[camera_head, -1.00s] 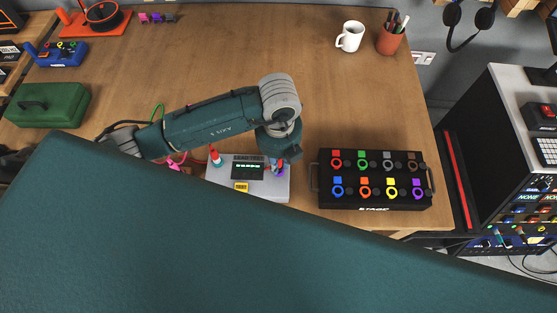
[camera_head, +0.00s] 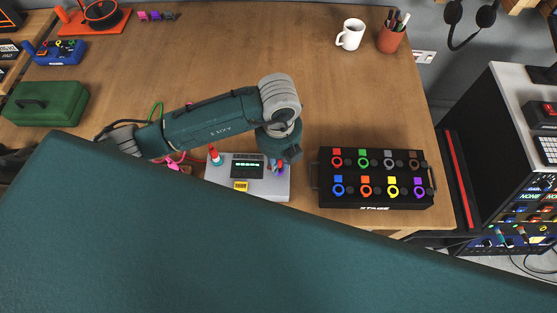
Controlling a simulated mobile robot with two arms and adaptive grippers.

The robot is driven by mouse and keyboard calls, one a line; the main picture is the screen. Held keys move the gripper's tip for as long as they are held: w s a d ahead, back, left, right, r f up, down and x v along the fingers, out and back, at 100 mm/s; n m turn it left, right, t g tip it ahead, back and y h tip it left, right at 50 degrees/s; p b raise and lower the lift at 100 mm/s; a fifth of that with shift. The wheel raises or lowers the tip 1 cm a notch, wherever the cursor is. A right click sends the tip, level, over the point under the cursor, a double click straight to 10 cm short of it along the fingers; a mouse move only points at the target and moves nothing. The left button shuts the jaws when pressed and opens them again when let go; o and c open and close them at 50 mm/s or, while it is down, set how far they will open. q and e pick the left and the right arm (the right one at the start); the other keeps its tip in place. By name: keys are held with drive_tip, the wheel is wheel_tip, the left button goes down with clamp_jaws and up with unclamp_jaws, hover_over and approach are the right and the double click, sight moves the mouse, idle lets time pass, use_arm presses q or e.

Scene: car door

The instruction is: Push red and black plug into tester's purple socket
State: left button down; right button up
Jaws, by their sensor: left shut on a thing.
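The tester, a light grey box (camera_head: 218,178) with a small dark screen and a yellow label, lies near the front of the table. My left gripper (camera_head: 281,163) points down over the tester's right end and is shut, small and partly hidden under its own wrist. The red and black plug in it is too hidden to make out clearly. A bit of purple (camera_head: 279,171) shows beside the fingers, where the tester's purple socket seems to be. I cannot tell whether the plug touches or enters the socket. My right gripper is not in view.
A black box (camera_head: 376,202) with several coloured rings stands right of the tester. A red-tipped piece (camera_head: 215,156) stands at the tester's left end, near pink and green cables. A green case (camera_head: 47,104) is at left, a white mug (camera_head: 350,35) at the back. The table's middle is clear.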

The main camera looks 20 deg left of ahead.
use_arm(q)
drive_tip(key=shift+f, duration=0.15)
drive_tip(key=c, duration=1.6)
unclamp_jaws()
wheel_tip(320, 180, up, 11)
drive_tip(key=shift+w+f, duration=0.1)
drive_tip(key=shift+r, duration=0.65)
drive_tip(key=shift+f, duration=0.1)
